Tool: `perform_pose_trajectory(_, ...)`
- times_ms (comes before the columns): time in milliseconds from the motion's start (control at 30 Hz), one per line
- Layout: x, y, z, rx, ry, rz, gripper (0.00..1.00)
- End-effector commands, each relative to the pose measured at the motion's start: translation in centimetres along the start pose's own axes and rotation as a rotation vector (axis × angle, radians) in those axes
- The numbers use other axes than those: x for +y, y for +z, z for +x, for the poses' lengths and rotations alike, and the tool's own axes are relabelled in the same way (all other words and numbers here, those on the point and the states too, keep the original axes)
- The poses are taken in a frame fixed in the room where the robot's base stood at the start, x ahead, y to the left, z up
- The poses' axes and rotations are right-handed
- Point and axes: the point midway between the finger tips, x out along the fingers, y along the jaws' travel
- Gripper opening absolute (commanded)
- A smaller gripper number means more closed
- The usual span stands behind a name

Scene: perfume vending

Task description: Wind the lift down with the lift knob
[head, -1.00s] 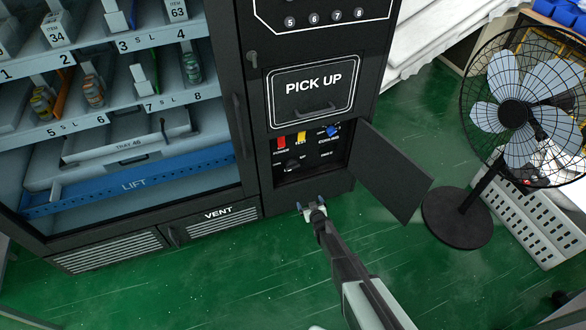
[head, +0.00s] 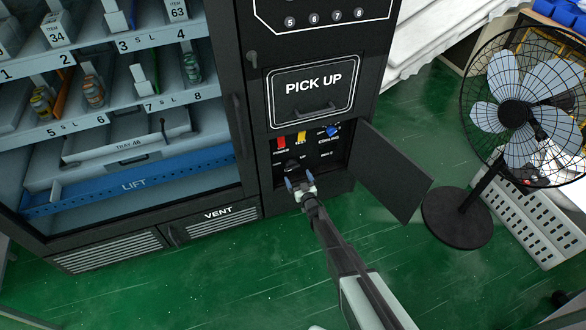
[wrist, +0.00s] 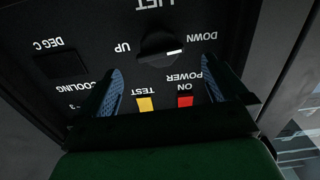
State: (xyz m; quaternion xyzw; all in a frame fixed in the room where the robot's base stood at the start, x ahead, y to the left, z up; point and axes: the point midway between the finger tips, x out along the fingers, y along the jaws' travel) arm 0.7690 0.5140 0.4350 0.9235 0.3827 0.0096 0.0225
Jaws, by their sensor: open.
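The lift knob (wrist: 160,44) is a dark round dial on the black control panel, between the UP and DOWN labels, which appear upside down in the wrist view. Its white mark lies on the side of DOWN. In the head view the knob (head: 292,165) shows just above my fingertips. My gripper (head: 299,181) is open and empty in front of the panel's lower part. In the wrist view its two blue-padded fingers (wrist: 163,78) are spread, with the knob beyond and between them; contact is not visible. The blue lift (head: 180,168) sits low behind the glass, with a tray on it.
The red power switch (wrist: 185,101) and yellow test switch (wrist: 145,104) lie between the fingers in the wrist view. A blue cooling knob (head: 333,130) is at the panel's upper right. The open panel door (head: 392,172) stands right of my gripper. A fan (head: 512,113) stands farther right.

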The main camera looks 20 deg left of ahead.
Motion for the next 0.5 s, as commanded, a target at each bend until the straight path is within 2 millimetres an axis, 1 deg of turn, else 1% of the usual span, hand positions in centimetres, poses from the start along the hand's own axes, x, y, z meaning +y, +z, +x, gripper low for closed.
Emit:
perform_pose_trajectory(33, 0.0, 0.2, 1.2, 0.001, -0.001, 0.0, 1.0)
perform_pose_trajectory(200, 0.0, 0.2, 4.0, 0.0, 0.0, -0.001, 1.0)
perform_pose_trajectory(333, 0.0, 0.1, 5.5, 0.0, 0.0, -0.001, 1.0)
perform_pose_trajectory(500, 0.0, 0.1, 6.7, -0.001, 0.0, 0.0, 1.0)
